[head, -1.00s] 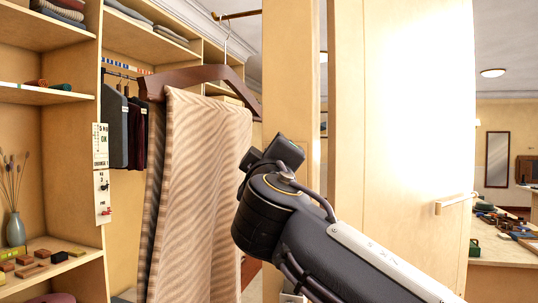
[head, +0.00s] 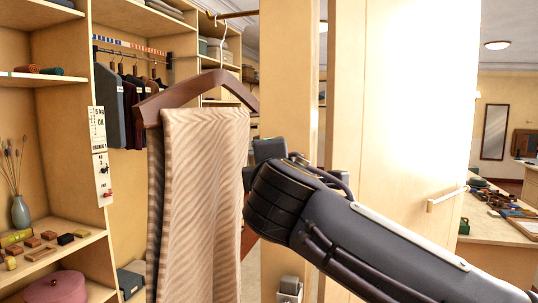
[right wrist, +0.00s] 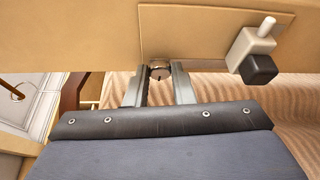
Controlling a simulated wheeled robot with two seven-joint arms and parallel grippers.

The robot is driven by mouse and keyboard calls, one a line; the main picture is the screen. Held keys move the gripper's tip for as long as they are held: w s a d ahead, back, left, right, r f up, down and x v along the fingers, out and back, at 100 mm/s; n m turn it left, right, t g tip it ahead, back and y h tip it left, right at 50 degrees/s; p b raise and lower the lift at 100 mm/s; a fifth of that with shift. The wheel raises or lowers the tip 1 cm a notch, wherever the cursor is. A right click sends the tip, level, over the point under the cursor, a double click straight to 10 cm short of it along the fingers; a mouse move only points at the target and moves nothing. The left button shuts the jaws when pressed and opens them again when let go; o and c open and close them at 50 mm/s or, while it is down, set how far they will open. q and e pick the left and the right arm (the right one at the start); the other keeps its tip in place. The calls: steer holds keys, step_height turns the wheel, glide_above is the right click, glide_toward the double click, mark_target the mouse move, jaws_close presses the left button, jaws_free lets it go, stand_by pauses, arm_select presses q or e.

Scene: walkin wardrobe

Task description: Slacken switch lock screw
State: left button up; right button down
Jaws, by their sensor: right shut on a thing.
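My right gripper (right wrist: 157,78) shows in the right wrist view, its two fingers on either side of a small round metal screw (right wrist: 160,71) at the edge of a beige plate (right wrist: 205,42). It is shut on the screw. The switch (right wrist: 252,52), a pale block with a peg and a black end, sits to the right on the same plate. In the head view my right arm reaches in from the right across the wooden post (head: 289,70); its fingertips and the screw are hidden there. My left gripper is in neither view.
A striped cloth (head: 205,200) hangs from a brown hanger (head: 195,88) just left of my right arm. Shelves with a vase (head: 20,212) stand at left, with a switch panel (head: 103,178) on their upright. A pale door (head: 410,100) stands right.

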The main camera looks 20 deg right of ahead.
stand_by(0.4)
steer(key=c, duration=1.2)
jaws_free()
steer(key=shift+c, duration=0.2)
steer(key=b+v, duration=0.1)
steer(key=v, duration=0.6)
steer(key=shift+s+b, duration=0.4)
steer(key=shift+a, duration=0.1)
